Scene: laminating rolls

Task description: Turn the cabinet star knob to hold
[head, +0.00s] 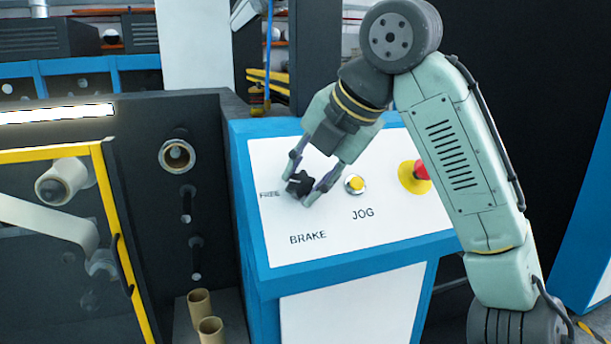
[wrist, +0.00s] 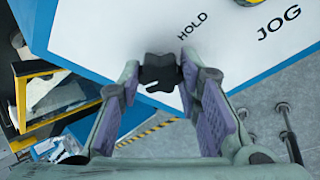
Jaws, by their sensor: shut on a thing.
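The black star knob (head: 299,184) sits on the white sloped panel (head: 290,220) of the blue cabinet, between the printed words FREE and BRAKE. My gripper (head: 310,190) reaches down to it from above, with a finger on either side. In the wrist view the knob (wrist: 158,72) lies between the fingertips of my gripper (wrist: 160,78), which is shut on it. The word HOLD (wrist: 193,26) is printed beside the knob in the wrist view; in the head view it is hidden. I cannot tell which label the knob points to.
A yellow JOG button (head: 355,184) is close to the right of my gripper. A red emergency stop (head: 421,170) on a yellow base is further right. A yellow-framed guard (head: 105,200) and brown tubes (head: 199,303) are to the left.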

